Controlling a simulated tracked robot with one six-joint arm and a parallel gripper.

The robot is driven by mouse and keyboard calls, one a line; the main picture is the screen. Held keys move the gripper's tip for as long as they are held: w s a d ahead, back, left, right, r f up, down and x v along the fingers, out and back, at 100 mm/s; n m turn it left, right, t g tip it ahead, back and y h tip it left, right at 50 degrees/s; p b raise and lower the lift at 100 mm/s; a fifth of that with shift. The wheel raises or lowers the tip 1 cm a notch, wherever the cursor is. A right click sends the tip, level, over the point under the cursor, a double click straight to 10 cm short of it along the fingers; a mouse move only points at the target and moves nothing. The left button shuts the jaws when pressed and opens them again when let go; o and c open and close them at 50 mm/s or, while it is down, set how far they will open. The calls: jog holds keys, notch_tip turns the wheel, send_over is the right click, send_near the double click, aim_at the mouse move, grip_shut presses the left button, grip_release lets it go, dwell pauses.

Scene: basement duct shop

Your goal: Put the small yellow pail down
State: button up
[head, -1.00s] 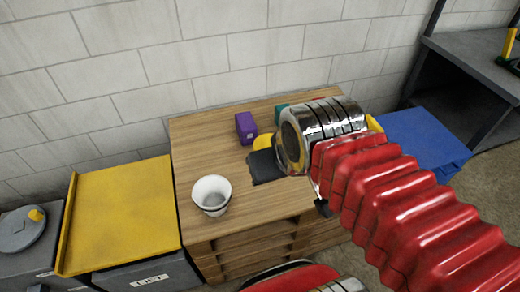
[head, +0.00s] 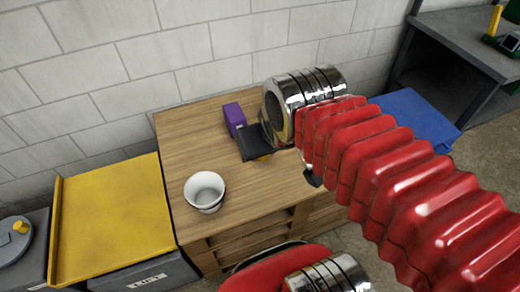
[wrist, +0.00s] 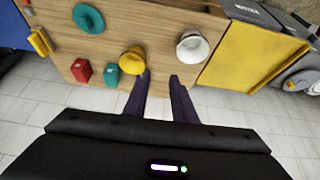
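The small yellow pail (wrist: 132,61) stands on the wooden bench (wrist: 150,20) in the wrist view, just beyond the tip of the left finger.
A white pail (head: 204,191) stands toward the bench's left side. A yellow tray (head: 112,222) lies left.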

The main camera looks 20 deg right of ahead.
jog(key=w+d+f+n+g+h, duration=0.1)
jog(key=w+d+f+n+g, duration=0.1)
jog(key=w+f, duration=0.8)
jog(key=w+d+f+n+g, duration=0.2)
jog(key=w+f+n, duration=0.3)
jog(key=w+f, duration=0.5)
jog(key=w, duration=0.6)
jog(key=shift+w+d+f+h, duration=0.15)
jog(key=shift+w+d+h, duration=0.2)
jog(key=shift+h, duration=0.05)
notch_tip(320, 180, down, 8)
jog(key=w+d, duration=0.1)
jog(key=shift+d+f, duration=0.2)
jog(key=f, duration=0.2)
jog(key=d+f, duration=0.1)
jog(key=f, duration=0.2)
jog(key=shift+w, duration=0.15)
